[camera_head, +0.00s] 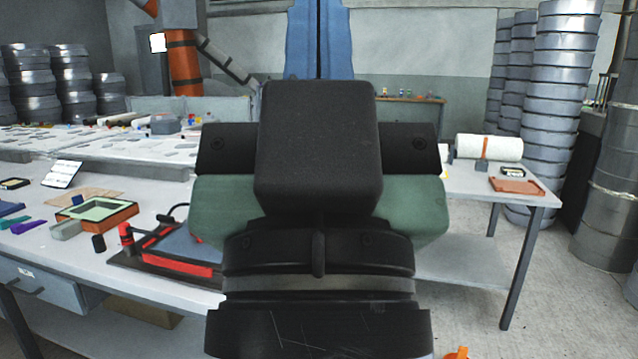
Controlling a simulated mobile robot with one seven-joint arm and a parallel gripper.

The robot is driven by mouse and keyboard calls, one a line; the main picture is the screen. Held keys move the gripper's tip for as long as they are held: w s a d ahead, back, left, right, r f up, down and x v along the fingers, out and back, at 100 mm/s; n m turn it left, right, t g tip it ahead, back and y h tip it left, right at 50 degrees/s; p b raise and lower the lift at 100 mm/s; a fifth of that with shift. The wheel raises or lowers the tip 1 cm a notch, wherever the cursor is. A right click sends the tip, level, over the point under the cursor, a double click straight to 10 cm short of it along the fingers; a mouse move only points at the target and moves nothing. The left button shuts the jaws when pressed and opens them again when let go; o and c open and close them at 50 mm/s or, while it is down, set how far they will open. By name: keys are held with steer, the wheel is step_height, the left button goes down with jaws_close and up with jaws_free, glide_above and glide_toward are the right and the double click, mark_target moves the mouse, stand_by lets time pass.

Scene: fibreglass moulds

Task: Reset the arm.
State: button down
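My arm's end rises in the middle of the head view, seen from behind. My gripper (318,150) shows as a black block with dark bars and green-grey parts to either side, above a black wrist with a grey band. It is held up in front of the worktables. The fingertips are hidden behind the block, so I cannot tell whether they are open or shut, or whether anything is between them.
A long worktable (165,292) at left bears a red-and-black frame (180,262), an orange-framed tray (97,212) and small tools. A table at right holds a white roll (488,148) and a reddish tray (520,187). Stacked metal drums (560,100) stand behind. Floor shows at right.

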step_height(320, 180, up, 17)
steer(key=p, duration=1.4)
steer(key=shift+f, duration=0.2)
